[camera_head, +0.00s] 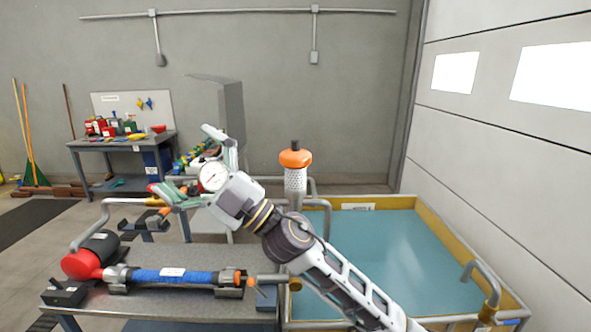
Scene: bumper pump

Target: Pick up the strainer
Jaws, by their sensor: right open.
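A white perforated cylinder with an orange cap, which looks like the strainer (295,181), stands upright near the back left corner of the water tank. Its lower end is hidden behind my right arm. My right gripper (184,160) is to the left of the strainer and apart from it, with its fingers spread wide and pointing up and left. A round white gauge (213,176) shows between the fingers; I cannot tell whether it touches them. My left gripper is not in view.
A tank of blue-green water (400,255) with a yellow rim fills the right. A grey bench (200,262) at the front left holds a blue-wrapped pipe (172,276) with a red end. A workbench (125,142) with small items stands at the back left.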

